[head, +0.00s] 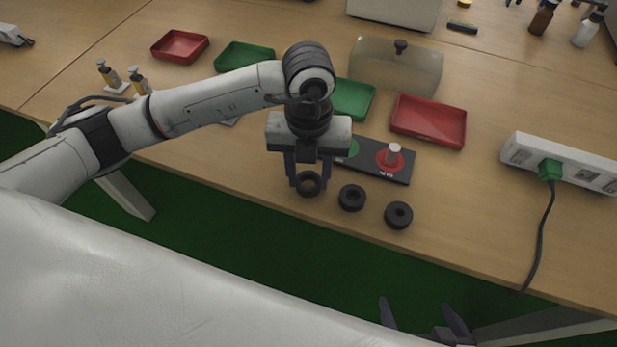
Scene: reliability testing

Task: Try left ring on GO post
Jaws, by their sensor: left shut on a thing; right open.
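My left gripper (307,182) is shut on a dark ring (308,186) near the table's front edge. It is the leftmost of three black rings. The middle ring (351,197) and the right ring (398,215) lie flat on the table to its right. Behind them is a dark gauge base (398,173) with a green patch (352,149) at its left, partly hidden by my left gripper, and a pale post on a red disc (393,156) at its right. Any post on the green side is hidden. My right gripper (428,318) is open and empty below the table edge.
Red trays (430,118) (180,46) and green trays (352,100) (243,57) stand behind. A clear cover with a black knob (398,66) is at the back. A power strip (565,160) with a green plug and cable lies right.

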